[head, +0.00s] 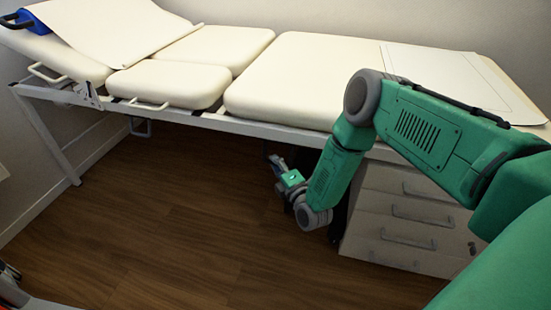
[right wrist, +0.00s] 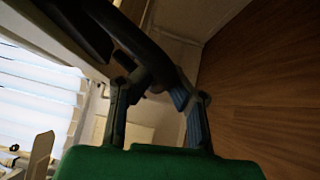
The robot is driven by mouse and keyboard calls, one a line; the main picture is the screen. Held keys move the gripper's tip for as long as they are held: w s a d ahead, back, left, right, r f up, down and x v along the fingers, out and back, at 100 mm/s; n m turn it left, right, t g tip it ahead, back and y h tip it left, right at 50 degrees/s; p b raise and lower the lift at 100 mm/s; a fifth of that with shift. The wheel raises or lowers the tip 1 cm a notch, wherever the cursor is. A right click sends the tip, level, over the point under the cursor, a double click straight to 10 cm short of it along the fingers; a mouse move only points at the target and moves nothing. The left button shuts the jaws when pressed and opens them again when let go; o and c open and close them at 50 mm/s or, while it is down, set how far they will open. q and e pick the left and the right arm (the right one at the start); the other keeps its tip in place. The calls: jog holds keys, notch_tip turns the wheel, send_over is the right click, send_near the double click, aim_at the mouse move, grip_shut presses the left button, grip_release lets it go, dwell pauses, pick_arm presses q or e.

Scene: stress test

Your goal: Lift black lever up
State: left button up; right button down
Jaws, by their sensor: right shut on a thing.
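The black lever (right wrist: 148,48) is a dark curved bar in the upper part of the right wrist view. My right gripper (right wrist: 160,88) has its two fingers on either side of the lever and is shut on it. In the head view my right gripper (head: 273,160) is just under the front edge of the treatment couch (head: 290,115), left of the drawers. The lever is in shadow there and cannot be made out. A grey and red part at the lower left corner of the head view seems to be my left gripper (head: 10,272), cut off by the edge.
A white drawer cabinet (head: 400,235) stands under the couch, right of my right forearm. The couch's white frame rail (head: 220,121) runs just above the gripper. The wooden floor (head: 170,230) to the left is clear. A window blind (right wrist: 35,95) shows in the wrist view.

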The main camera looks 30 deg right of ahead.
jog(key=shift+s+a+r+m+g+y+p, duration=0.45)
jog(key=shift+m+g+p, duration=0.5)
jog(key=shift+p, duration=0.95)
jog(key=shift+s+a+r+m+g+y+p, duration=0.3)
jog(key=shift+r+m+g+p, duration=0.45)
jog(key=shift+p, duration=1.2)
jog(key=shift+s+a+r+m+g+y+p, duration=0.4)
jog(key=shift+m+g+p, duration=0.5)
jog(key=shift+g+p, duration=0.75)
jog(key=shift+s+f, duration=0.1)
jog(key=shift+f, duration=0.05)
jog(key=c, duration=1.6)
grip_release()
jog(key=shift+d+t, duration=0.1)
jog(key=shift+t, duration=0.15)
jog(key=shift+o, duration=0.2)
jog(key=shift+r+p, duration=0.2)
jog(key=shift+p, duration=0.1)
jog(key=v, duration=1.1)
jog(key=shift+s, duration=0.3)
jog(key=shift+r, duration=0.1)
